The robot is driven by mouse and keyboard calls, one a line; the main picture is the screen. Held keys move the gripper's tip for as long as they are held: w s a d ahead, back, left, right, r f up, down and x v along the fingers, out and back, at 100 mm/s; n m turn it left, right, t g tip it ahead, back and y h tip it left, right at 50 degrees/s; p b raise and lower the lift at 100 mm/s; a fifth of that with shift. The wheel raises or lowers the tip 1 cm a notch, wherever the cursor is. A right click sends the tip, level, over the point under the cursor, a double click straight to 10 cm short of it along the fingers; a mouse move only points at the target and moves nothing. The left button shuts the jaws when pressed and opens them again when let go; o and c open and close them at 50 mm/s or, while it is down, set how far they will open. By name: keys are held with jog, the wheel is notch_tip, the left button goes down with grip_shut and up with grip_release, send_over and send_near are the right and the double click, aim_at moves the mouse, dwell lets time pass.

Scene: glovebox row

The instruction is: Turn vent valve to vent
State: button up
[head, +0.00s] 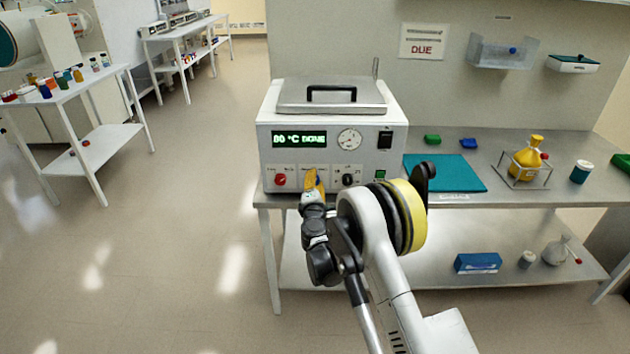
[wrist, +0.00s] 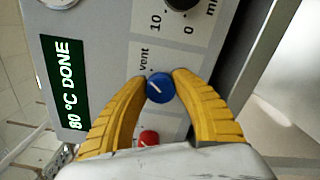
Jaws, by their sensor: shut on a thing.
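The vent valve is a small blue knob (wrist: 160,87) with a white line on the front panel of a white benchtop device (head: 268,150). The word "vent" is printed just above and left of the knob in the wrist view. The white line lies slanted; I cannot tell which end is its pointer. My gripper (wrist: 160,76), with yellow ribbed fingers, is shut on the knob, one finger on each side. In the head view my gripper (head: 314,182) is at the lower panel and hides the knob.
A red knob (head: 280,180) and a black dial (head: 347,180) flank the valve closely. The device's display (head: 299,140) reads "80 °C DONE". A teal mat (head: 445,172) and a yellow flask (head: 528,158) in a rack are on the bench to the right. Open floor is left.

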jog(key=shift+m, duration=0.6)
jog(key=o, duration=1.2)
jog(key=s, duration=1.2)
